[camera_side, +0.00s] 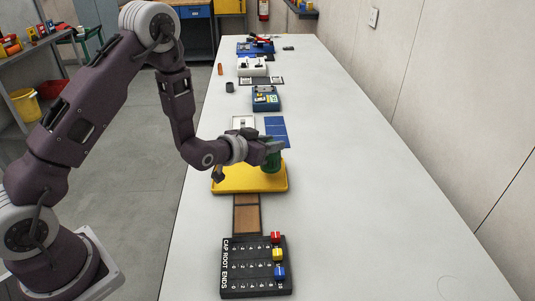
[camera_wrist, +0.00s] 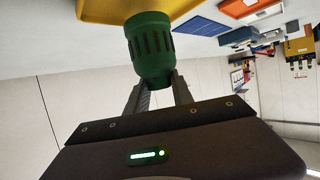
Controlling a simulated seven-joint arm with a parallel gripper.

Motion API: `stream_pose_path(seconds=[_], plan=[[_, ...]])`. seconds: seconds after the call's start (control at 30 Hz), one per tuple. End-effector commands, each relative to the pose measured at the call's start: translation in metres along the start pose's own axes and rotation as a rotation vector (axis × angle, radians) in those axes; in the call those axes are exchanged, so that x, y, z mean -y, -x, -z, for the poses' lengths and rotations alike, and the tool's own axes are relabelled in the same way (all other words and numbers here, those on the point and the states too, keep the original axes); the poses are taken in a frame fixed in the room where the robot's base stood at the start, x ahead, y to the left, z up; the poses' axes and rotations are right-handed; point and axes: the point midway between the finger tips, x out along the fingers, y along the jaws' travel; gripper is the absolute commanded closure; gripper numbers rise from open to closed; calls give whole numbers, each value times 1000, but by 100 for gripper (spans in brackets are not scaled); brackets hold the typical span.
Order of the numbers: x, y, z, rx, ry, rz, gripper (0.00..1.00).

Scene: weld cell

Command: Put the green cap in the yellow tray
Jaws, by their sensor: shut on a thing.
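The green cap (camera_side: 271,160) is a ribbed green cylinder at the end of my arm. My gripper (camera_side: 262,148) is shut on it. In the wrist view the cap (camera_wrist: 150,50) sits between the two finger tips of my gripper (camera_wrist: 157,82). The yellow tray (camera_side: 235,179) lies on the table under my gripper. In the side view the cap overlaps the tray's far right part; I cannot tell whether it touches the tray floor. The tray's edge also shows at the top of the wrist view (camera_wrist: 110,10).
A black board (camera_side: 245,267) with red, yellow and blue knobs lies nearest, with a brown strip (camera_side: 246,213) between it and the tray. A blue panel (camera_side: 277,131) and a blue device (camera_side: 265,98) lie beyond the tray. The table's right side is clear.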

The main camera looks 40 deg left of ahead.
Motion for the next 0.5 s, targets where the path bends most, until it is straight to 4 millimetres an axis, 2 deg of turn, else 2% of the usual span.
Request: stream_pose_path(seconds=[0.03,0.13,0.47,0.5], plan=[[0,-4,-11,4,0,0,100],[0,-9,-22,2,0,0,100],[0,-10,-25,0,0,0,100],[0,-11,-26,0,0,0,70]])
